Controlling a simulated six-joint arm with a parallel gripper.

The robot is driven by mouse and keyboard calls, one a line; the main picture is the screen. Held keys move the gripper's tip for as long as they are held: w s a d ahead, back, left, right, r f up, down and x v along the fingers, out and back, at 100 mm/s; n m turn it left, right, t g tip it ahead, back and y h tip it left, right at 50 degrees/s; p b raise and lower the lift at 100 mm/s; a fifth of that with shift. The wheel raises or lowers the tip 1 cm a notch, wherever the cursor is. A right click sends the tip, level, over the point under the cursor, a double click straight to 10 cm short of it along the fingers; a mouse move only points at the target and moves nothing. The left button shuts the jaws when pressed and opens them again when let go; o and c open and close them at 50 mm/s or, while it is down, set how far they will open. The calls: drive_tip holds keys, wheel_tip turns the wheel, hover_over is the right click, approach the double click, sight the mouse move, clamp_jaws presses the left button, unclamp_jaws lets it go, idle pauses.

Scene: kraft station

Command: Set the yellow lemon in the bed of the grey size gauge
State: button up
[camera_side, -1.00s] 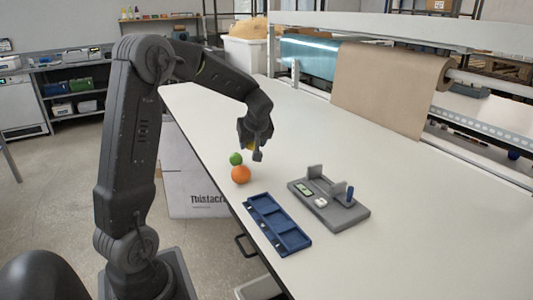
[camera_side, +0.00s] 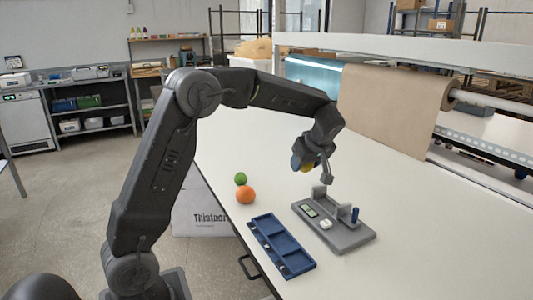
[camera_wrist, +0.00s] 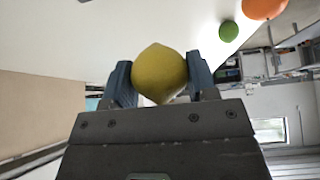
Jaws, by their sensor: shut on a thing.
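My gripper (camera_side: 312,168) is shut on the yellow lemon (camera_side: 307,162) and holds it in the air above the table, just behind the grey size gauge (camera_side: 345,240). In the wrist view the lemon (camera_wrist: 160,73) sits between the two blue-grey fingers of my gripper (camera_wrist: 160,80). The gauge lies flat on the table, with upright grey plates at its back, a blue knob and a small green display. In the side view part of the lemon is hidden by the fingers.
A blue tray with compartments (camera_side: 268,232) lies left of the gauge, near the table edge. An orange (camera_side: 245,195) and a green lime (camera_side: 240,178) rest behind the tray. The white table (camera_side: 400,200) is clear to the right of the gauge. A roll of brown paper (camera_side: 390,110) hangs at the back.

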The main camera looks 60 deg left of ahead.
hover_over(324, 203)
drive_tip(key=d, duration=0.2)
drive_tip(key=shift+n, duration=0.3)
drive_tip(key=shift+f, duration=3.1)
drive_tip(key=shift+f, duration=0.7)
drive_tip(key=o, duration=1)
wheel_tip(324, 203, up, 8)
drive_tip(key=shift+r, duration=0.1)
